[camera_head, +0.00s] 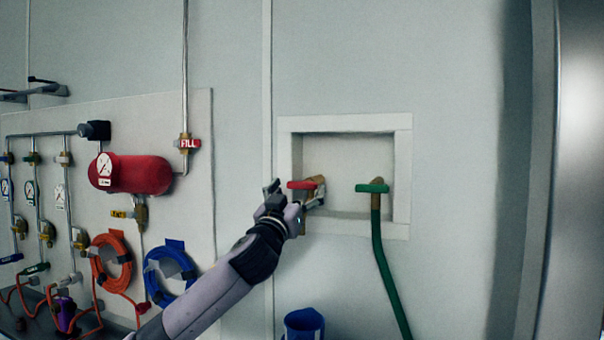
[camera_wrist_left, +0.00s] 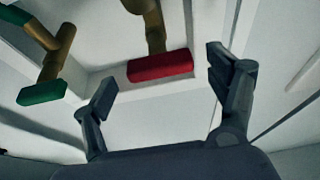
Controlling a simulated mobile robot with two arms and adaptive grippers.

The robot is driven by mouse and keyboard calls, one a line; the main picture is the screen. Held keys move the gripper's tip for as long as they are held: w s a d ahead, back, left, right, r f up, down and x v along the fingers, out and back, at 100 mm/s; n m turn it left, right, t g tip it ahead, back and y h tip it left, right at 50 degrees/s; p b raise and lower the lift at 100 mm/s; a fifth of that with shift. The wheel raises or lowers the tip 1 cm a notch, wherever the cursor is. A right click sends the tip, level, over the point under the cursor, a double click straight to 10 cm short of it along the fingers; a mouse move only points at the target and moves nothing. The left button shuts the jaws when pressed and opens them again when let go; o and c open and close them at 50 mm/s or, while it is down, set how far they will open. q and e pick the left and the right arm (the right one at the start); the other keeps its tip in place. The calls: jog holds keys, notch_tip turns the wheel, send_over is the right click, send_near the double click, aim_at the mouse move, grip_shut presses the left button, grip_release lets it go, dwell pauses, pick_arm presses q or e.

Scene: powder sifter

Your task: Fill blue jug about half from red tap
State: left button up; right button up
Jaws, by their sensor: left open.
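The red tap (camera_head: 302,185) has a red bar handle on a brass body and sits on the left in a white wall recess. My left gripper (camera_head: 296,199) is at this tap, with its fingers open. In the left wrist view the red handle (camera_wrist_left: 160,66) lies just beyond and between the spread fingertips of the gripper (camera_wrist_left: 160,80), and nothing is held. The blue jug (camera_head: 304,323) is low at the bottom edge of the head view, below the recess, partly cut off. Whether water runs from the tap cannot be seen. My right gripper is not in view.
A green tap (camera_head: 372,187) with a green hose (camera_head: 384,268) is on the right in the recess; it also shows in the left wrist view (camera_wrist_left: 42,93). A panel (camera_head: 190,215) at left carries a red tank (camera_head: 142,174), gauges and coiled hoses. The wall at right is bare.

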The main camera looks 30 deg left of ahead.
aim_at(300, 188)
pick_arm(q)
jog(key=shift+p+x, duration=0.3)
jog(key=shift+x, duration=0.9)
jog(key=shift+w+a, duration=0.1)
jog(key=shift+w, duration=0.25)
jog(key=shift+r, duration=0.1)
jog(key=shift+c, duration=0.7)
jog(key=c, duration=1)
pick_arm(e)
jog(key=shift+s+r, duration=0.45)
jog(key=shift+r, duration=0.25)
